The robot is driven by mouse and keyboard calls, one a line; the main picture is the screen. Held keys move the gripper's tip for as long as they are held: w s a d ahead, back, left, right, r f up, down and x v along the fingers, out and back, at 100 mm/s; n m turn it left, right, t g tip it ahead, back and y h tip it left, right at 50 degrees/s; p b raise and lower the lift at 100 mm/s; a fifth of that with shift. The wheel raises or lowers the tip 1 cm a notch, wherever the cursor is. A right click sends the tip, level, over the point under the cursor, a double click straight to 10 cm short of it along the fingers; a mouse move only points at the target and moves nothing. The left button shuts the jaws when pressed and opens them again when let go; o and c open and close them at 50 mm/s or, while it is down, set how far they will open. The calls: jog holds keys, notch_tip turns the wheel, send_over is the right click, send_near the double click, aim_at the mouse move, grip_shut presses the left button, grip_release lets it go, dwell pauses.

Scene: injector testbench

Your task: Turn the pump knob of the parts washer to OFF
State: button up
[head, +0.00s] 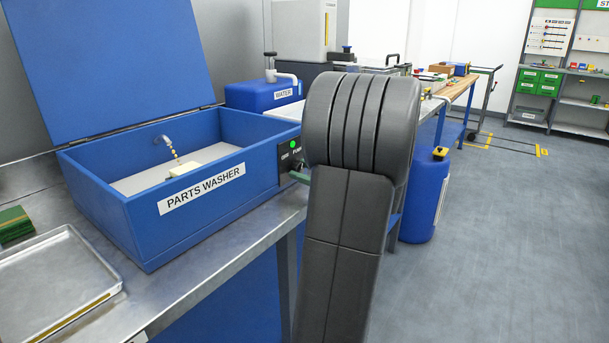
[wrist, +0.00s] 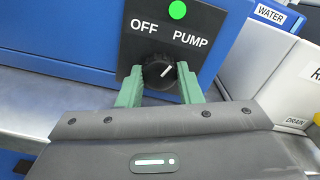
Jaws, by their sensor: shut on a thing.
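The parts washer (head: 115,215) is a blue open-lidded tub on the metal bench at the left. Its black control panel (wrist: 205,22) carries the words OFF and PUMP and a bright green light (wrist: 177,10). The round black pump knob (wrist: 154,75) sits below the words. Its white mark points up and right, toward PUMP. My gripper (wrist: 160,78) has its green fingers on either side of the knob and is shut on it. In the head view my arm hides part of the panel (head: 284,158), and the knob cannot be made out.
A metal tray (head: 60,285) and a green pad (head: 14,224) lie on the bench. A blue WATER container (head: 245,95) stands behind the washer.

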jog(key=n+b, duration=0.1)
jog(key=n, duration=0.1)
jog(key=n+b, duration=0.4)
jog(key=shift+f+n, duration=0.25)
jog(key=shift+n, duration=0.05)
jog(key=n+b, duration=0.4)
jog(key=shift+r+n, duration=0.1)
jog(key=shift+n, duration=0.3)
jog(key=shift+r+n, duration=0.1)
jog(key=shift+n, duration=0.2)
jog(key=o, duration=1)
jog(key=p+v, duration=0.2)
jog(key=v, duration=1.2)
jog(key=shift+p, duration=0.3)
jog(key=shift+w+a, duration=0.1)
